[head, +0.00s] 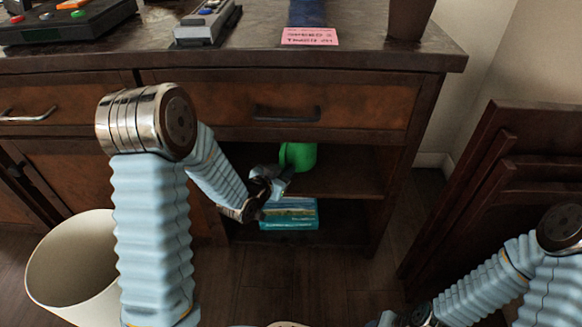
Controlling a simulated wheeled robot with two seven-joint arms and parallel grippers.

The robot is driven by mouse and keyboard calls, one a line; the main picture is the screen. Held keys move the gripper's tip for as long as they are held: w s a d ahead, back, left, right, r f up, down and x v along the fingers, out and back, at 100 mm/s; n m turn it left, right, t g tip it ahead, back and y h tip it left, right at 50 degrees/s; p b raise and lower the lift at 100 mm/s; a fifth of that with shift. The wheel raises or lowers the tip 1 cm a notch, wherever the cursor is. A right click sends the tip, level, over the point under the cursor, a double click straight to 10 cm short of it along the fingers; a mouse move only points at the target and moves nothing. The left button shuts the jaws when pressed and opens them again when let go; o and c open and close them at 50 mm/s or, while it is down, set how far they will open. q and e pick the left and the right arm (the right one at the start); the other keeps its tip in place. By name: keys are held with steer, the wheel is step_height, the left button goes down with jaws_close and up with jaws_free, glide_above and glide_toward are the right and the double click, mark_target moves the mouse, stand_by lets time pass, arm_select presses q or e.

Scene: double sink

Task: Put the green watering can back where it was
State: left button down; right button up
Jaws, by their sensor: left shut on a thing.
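The green watering can (300,155) shows in the head view inside the open shelf space under the counter, above the middle shelf board. Its lower left part is hidden behind my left gripper. My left gripper (278,183) reaches into the opening and is shut on the watering can. I cannot tell whether the can touches the shelf board (340,180). My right gripper (386,319) is only partly in view at the bottom edge, away from the shelf, and its jaws cannot be made out.
Teal books or boxes (290,214) lie on the lower shelf. A closed drawer (350,103) is above the opening. A cream bin (70,265) stands at the left, and folded dark wooden furniture (490,190) at the right. A pink note (309,37) lies on the counter.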

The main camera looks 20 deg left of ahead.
arm_select(q)
steer(key=shift+s+a+f, duration=0.1)
steer(key=shift+f, duration=0.05)
steer(key=shift+f, duration=0.15)
steer(key=c, duration=1)
jaws_free()
steer(key=shift+c, duration=0.2)
